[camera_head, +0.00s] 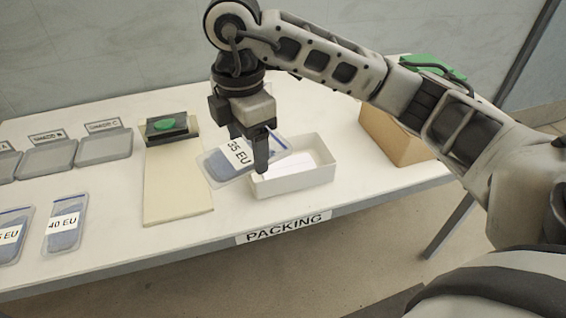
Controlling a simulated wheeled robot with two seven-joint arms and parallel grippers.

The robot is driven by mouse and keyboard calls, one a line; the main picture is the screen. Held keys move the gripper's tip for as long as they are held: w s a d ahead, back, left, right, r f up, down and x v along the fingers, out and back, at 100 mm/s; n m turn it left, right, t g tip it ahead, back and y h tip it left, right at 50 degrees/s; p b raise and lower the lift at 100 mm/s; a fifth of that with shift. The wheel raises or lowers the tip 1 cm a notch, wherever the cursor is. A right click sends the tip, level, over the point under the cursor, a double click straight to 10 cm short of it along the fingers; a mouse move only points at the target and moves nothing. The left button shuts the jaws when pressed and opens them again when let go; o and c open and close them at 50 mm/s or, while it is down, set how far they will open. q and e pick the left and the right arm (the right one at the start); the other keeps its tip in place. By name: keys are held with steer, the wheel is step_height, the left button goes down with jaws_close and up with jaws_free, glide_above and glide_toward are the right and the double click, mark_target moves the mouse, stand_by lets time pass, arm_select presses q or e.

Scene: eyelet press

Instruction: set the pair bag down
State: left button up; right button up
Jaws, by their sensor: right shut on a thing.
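The pair bag (223,166) is a clear bag with blue contents, a blue strip and a white label reading "35 EU". My right gripper (260,160) is shut on it, fingers pointing down. The bag is tilted, its right end over the left part of an open white box (297,181). A white sheet shows inside the box. I cannot tell whether the bag touches the box rim. The fingers hide part of the bag's right end. My left gripper is not in view.
A beige board (175,190) with a dark green-topped block (170,127) lies left of the box. Grey trays (105,146) and labelled bags, one reading "40 EU" (63,222), lie further left. A brown carton (392,138) stands right. The table's front edge reads "PACKING".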

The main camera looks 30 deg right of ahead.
steer(key=m, duration=0.2)
steer(key=shift+w+r+m, duration=0.15)
steer(key=shift+w+m, duration=0.2)
steer(key=shift+m, duration=0.05)
steer(key=shift+w+d, duration=0.15)
steer(key=shift+d, duration=0.1)
steer(key=shift+m, duration=0.3)
steer(key=w+d+f, duration=0.1)
steer(key=d+f, duration=0.1)
steer(key=d, duration=0.1)
steer(key=w+d+f+b, duration=0.1)
steer(key=w+d+f, duration=0.1)
steer(key=d+f, duration=0.1)
steer(key=w+d+f+b, duration=0.1)
steer(key=w+d+f, duration=0.1)
steer(key=d, duration=0.3)
steer(key=shift+d+f, duration=0.1)
steer(key=shift+f, duration=0.55)
steer(key=shift+w+d+f, duration=0.2)
steer(key=shift+d+f, duration=0.3)
steer(key=shift+f, duration=0.15)
step_height(320, 180, down, 3)
steer(key=shift+d+f, duration=0.1)
steer(key=shift+f, duration=0.05)
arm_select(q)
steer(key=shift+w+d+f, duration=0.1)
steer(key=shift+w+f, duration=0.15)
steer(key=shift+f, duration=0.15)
